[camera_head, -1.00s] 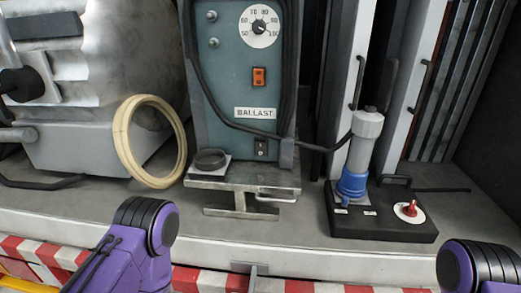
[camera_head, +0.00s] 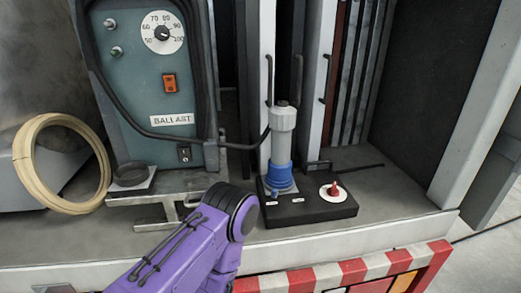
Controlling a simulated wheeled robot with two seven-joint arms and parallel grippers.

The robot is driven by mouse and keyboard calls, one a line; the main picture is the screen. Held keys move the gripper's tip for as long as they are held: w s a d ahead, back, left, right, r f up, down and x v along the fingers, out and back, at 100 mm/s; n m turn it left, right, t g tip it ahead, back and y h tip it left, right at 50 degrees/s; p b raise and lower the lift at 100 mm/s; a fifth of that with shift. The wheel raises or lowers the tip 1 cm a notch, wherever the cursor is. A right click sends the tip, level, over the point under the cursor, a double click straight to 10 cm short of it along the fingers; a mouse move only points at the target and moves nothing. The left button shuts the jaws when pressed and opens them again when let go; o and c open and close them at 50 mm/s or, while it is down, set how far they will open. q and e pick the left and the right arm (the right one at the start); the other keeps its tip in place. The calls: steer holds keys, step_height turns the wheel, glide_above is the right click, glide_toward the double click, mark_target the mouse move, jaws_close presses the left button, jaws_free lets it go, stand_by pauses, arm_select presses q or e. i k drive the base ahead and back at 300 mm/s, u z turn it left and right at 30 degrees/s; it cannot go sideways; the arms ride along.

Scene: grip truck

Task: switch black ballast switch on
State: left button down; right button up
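The ballast box (camera_head: 150,85) is a blue-grey upright panel at the left, with a white dial (camera_head: 162,32) at its top and a "BALLAST" label (camera_head: 171,119). A small black switch (camera_head: 184,154) sits low on its face, below the label. An orange rocker switch (camera_head: 170,83) is above the label. The black switch's position is too small to tell. My purple left arm comes up from the bottom, its visible joint in front of the shelf, right of and below the black switch. Neither gripper shows in the view.
A black base (camera_head: 310,208) holds a grey and blue plug (camera_head: 281,150) and a red knob (camera_head: 334,190). A cream cable coil (camera_head: 25,170) stands at the left. A black cable runs from the box to the plug. A red-and-white striped barrier (camera_head: 330,275) lines the front.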

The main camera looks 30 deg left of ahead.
mark_target(184, 152)
steer(key=z, duration=0.5)
steer(key=k, duration=0.45)
steer(key=u, duration=1.35)
